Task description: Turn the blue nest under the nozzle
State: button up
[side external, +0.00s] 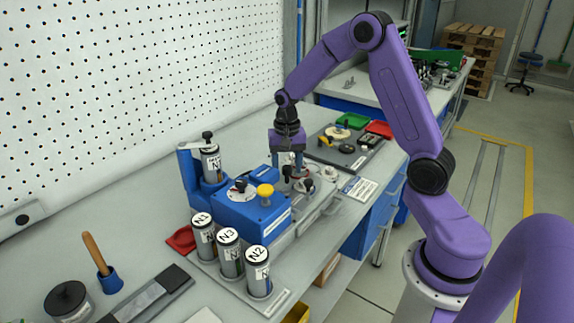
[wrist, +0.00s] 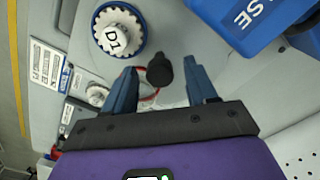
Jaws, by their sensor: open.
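My gripper (side external: 287,165) points down over the small fixtures right of the blue machine (side external: 252,208). In the wrist view its two blue fingers (wrist: 160,68) are open, with a black knob (wrist: 159,71) showing between them; I cannot tell whether they touch it. A white toothed disc marked D1 (wrist: 117,35) sits on a blue round base (wrist: 134,53) just beyond the left finger. I cannot tell for sure whether this base is the blue nest. No nozzle is clearly identifiable. Part of the blue machine (wrist: 226,20) shows at the upper right.
The blue machine carries a white dial (side external: 240,190) and a yellow knob (side external: 265,190). Canisters N1 (side external: 203,238), N3 (side external: 229,254) and N2 (side external: 258,272) stand in front. Another canister (side external: 211,164) is in the blue holder behind. A dark tray (side external: 345,145) lies beyond my gripper.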

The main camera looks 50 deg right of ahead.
grip_shut()
jog(key=shift+m, duration=9)
